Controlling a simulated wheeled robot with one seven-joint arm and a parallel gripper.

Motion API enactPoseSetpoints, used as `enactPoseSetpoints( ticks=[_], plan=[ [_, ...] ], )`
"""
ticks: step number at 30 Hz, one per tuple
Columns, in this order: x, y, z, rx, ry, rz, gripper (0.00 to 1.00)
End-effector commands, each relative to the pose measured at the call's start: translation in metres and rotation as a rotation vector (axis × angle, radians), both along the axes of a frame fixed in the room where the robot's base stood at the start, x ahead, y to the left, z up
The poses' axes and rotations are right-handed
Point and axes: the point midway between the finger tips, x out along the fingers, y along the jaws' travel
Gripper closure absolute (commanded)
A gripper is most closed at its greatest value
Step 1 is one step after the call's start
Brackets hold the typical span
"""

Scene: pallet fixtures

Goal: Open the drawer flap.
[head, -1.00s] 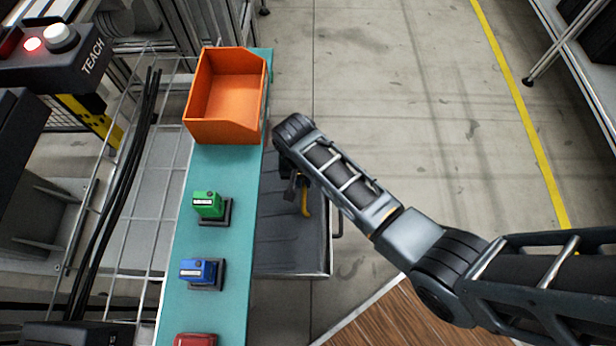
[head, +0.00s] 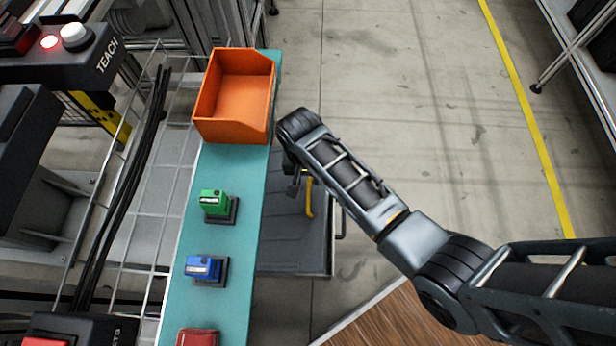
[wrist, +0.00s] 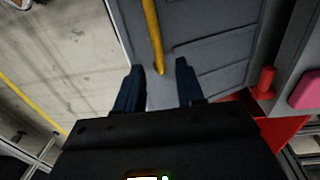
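The grey flap (head: 290,240) juts out below the right edge of the teal shelf in the head view. Its panel (wrist: 215,30) also fills the top middle of the wrist view. A yellow handle (head: 309,195) is on it, and it shows as a yellow bar (wrist: 152,35) in the wrist view. My gripper (wrist: 160,68) is open, with two dark fingers apart. The bar's lower end appears between the fingertips; I cannot tell whether they touch it. In the head view my gripper (head: 294,187) is small, beside the handle and partly hidden by my wrist.
The teal shelf (head: 235,235) holds an orange bin (head: 232,125), a green block (head: 213,201), a blue block (head: 202,267) and a red block (head: 198,338). A wire mesh (head: 150,235) lies to the left. The floor (head: 410,80) to the right is open.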

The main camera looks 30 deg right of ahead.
Motion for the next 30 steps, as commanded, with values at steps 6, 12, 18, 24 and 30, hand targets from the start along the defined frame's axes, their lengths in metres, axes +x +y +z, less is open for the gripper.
enactPoseSetpoints(
  ticks=[6,12,18,24,30],
  plan=[
    [0.002,0.002,0.038,0.0,-0.002,0.001,0.62],
    [0.002,0.004,0.053,-0.001,-0.001,0.001,0.62],
    [0.002,0.004,0.055,0.0,0.0,0.001,0.62],
    [0.0,0.004,0.053,0.002,-0.005,0.004,0.73],
    [-0.027,0.008,0.034,0.024,-0.086,0.051,0.93]
  ],
)
